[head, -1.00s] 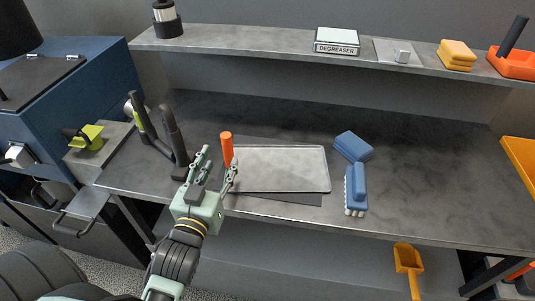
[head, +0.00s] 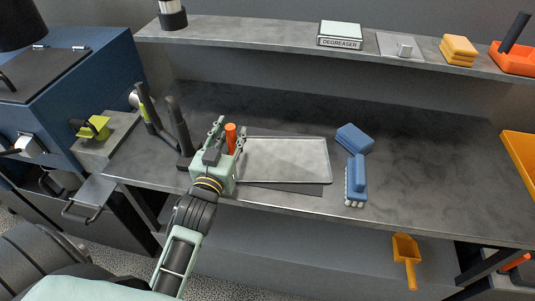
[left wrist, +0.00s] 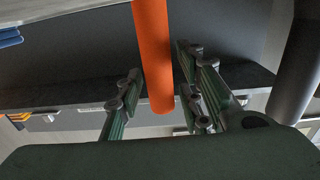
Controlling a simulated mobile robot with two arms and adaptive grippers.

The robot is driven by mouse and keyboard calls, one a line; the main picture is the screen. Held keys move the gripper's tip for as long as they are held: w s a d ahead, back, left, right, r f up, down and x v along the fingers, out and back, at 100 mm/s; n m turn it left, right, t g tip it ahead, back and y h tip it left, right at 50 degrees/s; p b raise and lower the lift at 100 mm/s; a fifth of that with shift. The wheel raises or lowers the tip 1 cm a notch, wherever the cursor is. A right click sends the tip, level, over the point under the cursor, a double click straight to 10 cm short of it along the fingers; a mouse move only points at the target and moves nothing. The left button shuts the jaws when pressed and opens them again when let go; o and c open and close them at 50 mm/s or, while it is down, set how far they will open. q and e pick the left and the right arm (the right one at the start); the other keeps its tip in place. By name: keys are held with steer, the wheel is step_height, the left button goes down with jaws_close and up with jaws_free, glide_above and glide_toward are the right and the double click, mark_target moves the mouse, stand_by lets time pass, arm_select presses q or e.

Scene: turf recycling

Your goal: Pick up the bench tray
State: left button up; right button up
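The bench tray (head: 287,160) is a flat silver tray lying on a dark mat (head: 295,187) on the grey workbench. An upright orange cylinder, like a handle (head: 231,137), stands at its left end; I cannot tell whether it is joined to the tray. My left gripper (head: 228,131) is open at this orange handle and hides its lower part and the tray's left edge. In the left wrist view the orange handle (left wrist: 153,55) stands between the spread fingers, with gaps at both sides. My right gripper is not in view.
A black upright stand (head: 180,130) is close to the left of my gripper. A blue sponge (head: 354,139) and a blue brush (head: 355,180) lie right of the tray. A shelf (head: 270,37) with a degreaser box (head: 340,36) runs above. The bench's right part is clear.

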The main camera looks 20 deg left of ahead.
arm_select(q)
jaws_close()
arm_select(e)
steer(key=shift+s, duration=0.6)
arm_select(q)
steer(key=shift+r, duration=0.15)
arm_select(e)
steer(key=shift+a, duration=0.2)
arm_select(q)
steer(key=shift+r, duration=0.3)
step_height(320, 180, up, 9)
steer(key=shift+r+p, duration=0.15)
steer(key=shift+p, duration=0.2)
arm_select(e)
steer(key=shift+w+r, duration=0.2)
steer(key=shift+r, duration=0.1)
arm_select(q)
steer(key=shift+c, duration=1.7)
jaws_free()
jaws_close()
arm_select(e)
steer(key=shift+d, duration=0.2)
